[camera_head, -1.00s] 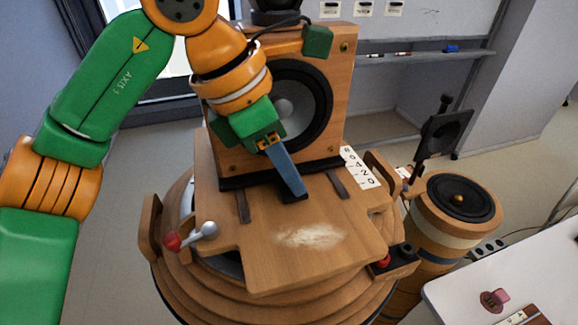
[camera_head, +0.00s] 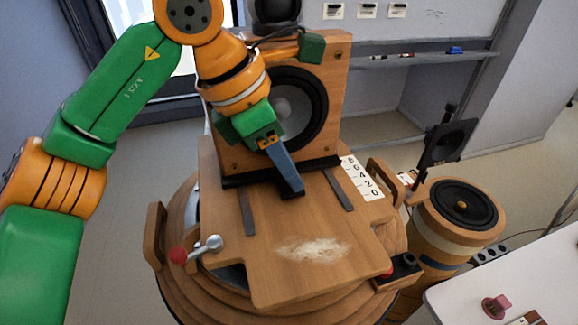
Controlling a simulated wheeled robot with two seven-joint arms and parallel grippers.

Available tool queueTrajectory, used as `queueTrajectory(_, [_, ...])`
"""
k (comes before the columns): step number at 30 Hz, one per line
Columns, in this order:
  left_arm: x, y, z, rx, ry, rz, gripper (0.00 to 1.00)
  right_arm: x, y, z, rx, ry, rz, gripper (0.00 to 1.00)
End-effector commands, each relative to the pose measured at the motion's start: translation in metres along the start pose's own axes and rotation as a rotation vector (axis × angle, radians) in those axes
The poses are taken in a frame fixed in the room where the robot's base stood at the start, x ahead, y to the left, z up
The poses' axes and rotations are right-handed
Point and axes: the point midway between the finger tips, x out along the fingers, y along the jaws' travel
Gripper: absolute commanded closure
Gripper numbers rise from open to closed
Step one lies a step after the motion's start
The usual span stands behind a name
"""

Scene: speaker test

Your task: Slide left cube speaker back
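The wooden cube speaker (camera_head: 326,135), with a round black cone, stands upright on a wooden board (camera_head: 270,262) with dark rails. My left gripper (camera_head: 291,190) comes down in front of the speaker and covers part of its face. Its blue fingers show as one narrow shape, shut with nothing between them. The dark tip is low at the front of the speaker's black base (camera_head: 235,181); I cannot tell whether they touch. My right gripper is not in view.
A lever with a red knob (camera_head: 178,256) sits at the board's left. A number strip (camera_head: 362,178) lies beside the right rail. A barrel-shaped speaker (camera_head: 462,203) and a white table (camera_head: 470,295) stand at right. The board's front is clear except for a pale powdery patch (camera_head: 313,249).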

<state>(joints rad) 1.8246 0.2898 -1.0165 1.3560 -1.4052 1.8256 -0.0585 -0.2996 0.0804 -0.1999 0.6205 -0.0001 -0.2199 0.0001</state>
Motion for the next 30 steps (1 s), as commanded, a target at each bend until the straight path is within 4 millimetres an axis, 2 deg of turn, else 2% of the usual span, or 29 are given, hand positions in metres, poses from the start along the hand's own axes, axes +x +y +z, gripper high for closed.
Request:
queueTrajectory(1, [0.0,0.0,0.0,0.0,0.001,-0.001,0.51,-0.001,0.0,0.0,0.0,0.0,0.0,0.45])
queueTrajectory(2, [0.0,0.0,0.0,0.0,0.002,-0.001,0.45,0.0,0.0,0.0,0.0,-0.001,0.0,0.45])
queueTrajectory(11, [-0.001,-0.001,-0.001,0.001,0.006,-0.004,0.45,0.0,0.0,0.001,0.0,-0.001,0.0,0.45])
queueTrajectory(14, [-0.015,0.0,0.0,0.0,0.003,-0.001,0.45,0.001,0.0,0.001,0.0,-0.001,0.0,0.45])
queueTrajectory(18, [-0.048,-0.001,0.0,-0.001,0.003,-0.001,0.45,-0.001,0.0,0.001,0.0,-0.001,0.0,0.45])
queueTrajectory(21, [-0.064,-0.001,0.0,0.0,0.003,-0.002,0.45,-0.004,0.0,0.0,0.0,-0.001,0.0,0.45])
queueTrajectory(24, [-0.071,-0.001,0.0,0.0,0.003,-0.003,0.45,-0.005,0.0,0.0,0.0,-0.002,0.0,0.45])
queueTrajectory(30, [-0.071,-0.001,-0.001,0.001,0.004,-0.004,0.45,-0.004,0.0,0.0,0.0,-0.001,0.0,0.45])
